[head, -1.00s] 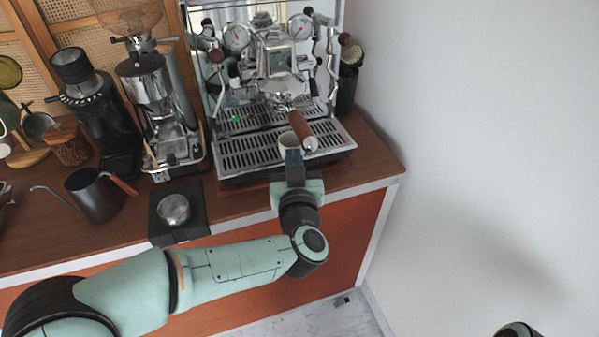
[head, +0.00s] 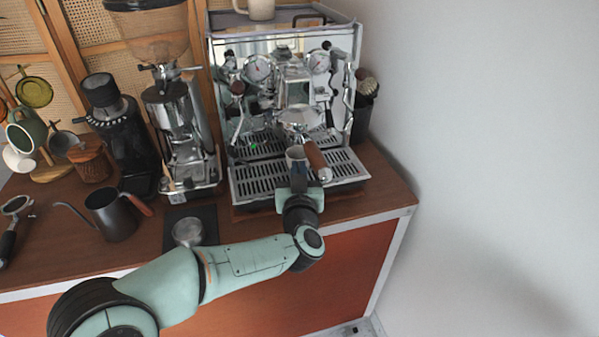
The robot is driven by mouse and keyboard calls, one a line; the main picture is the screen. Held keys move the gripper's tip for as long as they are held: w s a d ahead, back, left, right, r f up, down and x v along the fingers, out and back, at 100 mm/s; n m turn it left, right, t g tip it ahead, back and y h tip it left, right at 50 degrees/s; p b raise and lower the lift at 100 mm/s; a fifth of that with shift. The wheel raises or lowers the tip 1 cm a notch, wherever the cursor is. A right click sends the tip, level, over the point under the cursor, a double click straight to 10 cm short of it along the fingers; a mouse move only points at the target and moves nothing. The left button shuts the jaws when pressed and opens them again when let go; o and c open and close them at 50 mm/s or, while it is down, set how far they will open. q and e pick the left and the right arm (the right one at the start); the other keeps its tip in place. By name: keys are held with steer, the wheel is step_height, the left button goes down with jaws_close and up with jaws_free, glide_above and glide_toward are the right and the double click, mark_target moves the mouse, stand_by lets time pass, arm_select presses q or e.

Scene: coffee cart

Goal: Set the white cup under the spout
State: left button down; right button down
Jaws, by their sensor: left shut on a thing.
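The white cup (head: 295,154) is over the front of the drip tray (head: 258,184), just left of the portafilter's wooden handle (head: 318,160). My left gripper (head: 298,172) is shut on it from the front. The cup looks upright; I cannot tell whether its base touches the grate. The espresso machine (head: 230,60) stands behind. The metal group and portafilter head (head: 298,117) are above and behind the cup; the spout itself is too small to make out. My right gripper is not in view.
A grinder (head: 185,135), a black grinder (head: 120,135), a kettle (head: 112,215) and a steel cup on a dark mat (head: 203,215) stand left. A cream cup (head: 262,8) sits on the machine. A wall (head: 480,150) bounds the right.

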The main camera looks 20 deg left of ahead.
arm_select(q)
steer(key=shift+f, duration=0.25)
stand_by(0.3)
steer(key=c, duration=1.2)
jaws_free()
steer(key=shift+o, duration=0.2)
steer(key=shift+s, duration=0.1)
steer(key=v, duration=1.3)
steer(key=shift+d, duration=0.2)
steer(key=shift+f, duration=0.1)
